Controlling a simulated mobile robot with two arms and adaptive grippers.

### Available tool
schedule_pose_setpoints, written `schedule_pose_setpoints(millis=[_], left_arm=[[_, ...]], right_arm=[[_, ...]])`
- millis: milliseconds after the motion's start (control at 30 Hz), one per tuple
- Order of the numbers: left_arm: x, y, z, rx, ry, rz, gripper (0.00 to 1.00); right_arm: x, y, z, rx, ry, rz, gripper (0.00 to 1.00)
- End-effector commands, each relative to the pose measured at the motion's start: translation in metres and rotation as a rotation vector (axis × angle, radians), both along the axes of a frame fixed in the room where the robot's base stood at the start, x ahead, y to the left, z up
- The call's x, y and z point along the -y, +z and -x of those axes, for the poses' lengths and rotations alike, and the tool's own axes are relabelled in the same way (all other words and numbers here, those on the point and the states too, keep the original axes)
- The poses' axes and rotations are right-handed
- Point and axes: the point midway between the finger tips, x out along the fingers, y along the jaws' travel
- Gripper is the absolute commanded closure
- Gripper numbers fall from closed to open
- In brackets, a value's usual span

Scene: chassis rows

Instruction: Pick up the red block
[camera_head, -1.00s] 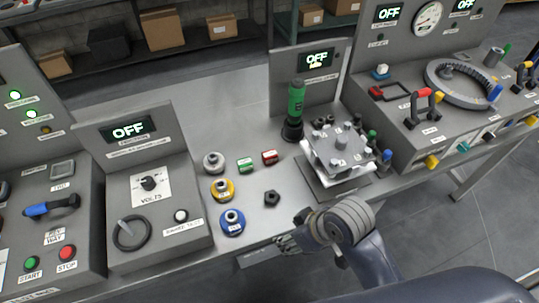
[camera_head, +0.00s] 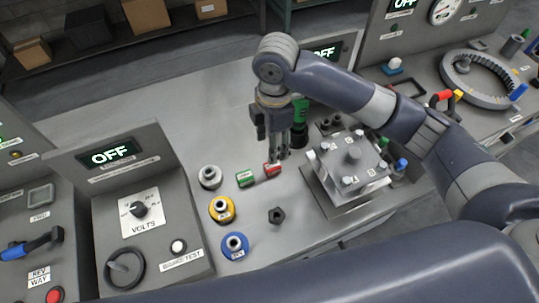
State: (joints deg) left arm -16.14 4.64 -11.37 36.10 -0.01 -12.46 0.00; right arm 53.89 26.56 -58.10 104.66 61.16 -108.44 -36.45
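The small red block (camera_head: 270,170) lies on the grey metal bench, just right of a similar green block (camera_head: 245,178). My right gripper (camera_head: 282,153) reaches over the bench from the right and points down, its fingertips at the upper right edge of the red block. The block's left and front parts show clear of the fingers. I cannot tell whether the fingers touch it or how far apart they are. My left gripper is not in view.
A grey cylinder (camera_head: 210,177), a yellow ring (camera_head: 222,209) and a blue ring (camera_head: 234,246) stand left of the blocks. A black nut (camera_head: 276,215) lies in front. A metal plate fixture (camera_head: 350,160) stands close on the right. A green bottle (camera_head: 300,112) is behind the gripper.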

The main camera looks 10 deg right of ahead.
Motion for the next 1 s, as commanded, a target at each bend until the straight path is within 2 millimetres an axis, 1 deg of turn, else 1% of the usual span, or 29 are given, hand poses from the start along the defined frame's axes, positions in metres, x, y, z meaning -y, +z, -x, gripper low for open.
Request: schedule_pose_setpoints(millis=[67,133,300,400,567,733,833,900,1000], left_arm=[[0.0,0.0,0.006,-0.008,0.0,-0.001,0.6],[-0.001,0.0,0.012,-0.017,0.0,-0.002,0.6],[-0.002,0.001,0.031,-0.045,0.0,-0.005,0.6],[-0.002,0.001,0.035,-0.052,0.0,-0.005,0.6],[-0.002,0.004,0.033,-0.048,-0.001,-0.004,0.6],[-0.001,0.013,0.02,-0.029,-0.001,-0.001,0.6],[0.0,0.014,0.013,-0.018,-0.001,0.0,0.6],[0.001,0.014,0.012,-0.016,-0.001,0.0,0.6],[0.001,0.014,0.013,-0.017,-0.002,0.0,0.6]], right_arm=[[0.004,0.0,-0.002,-0.004,0.008,0.014,0.5],[0.005,-0.007,-0.002,-0.008,0.01,0.018,0.5],[0.005,-0.034,-0.002,-0.008,0.011,0.017,0.5],[0.005,-0.046,-0.002,-0.007,0.01,0.017,0.5],[0.004,-0.056,-0.002,-0.006,0.011,0.015,0.5],[0.002,-0.081,-0.002,-0.008,0.009,0.017,0.5],[0.002,-0.095,-0.003,-0.006,0.01,0.015,0.5],[0.002,-0.101,-0.003,-0.004,0.011,0.016,0.5],[0.002,-0.104,-0.003,-0.002,0.011,0.016,0.5]])
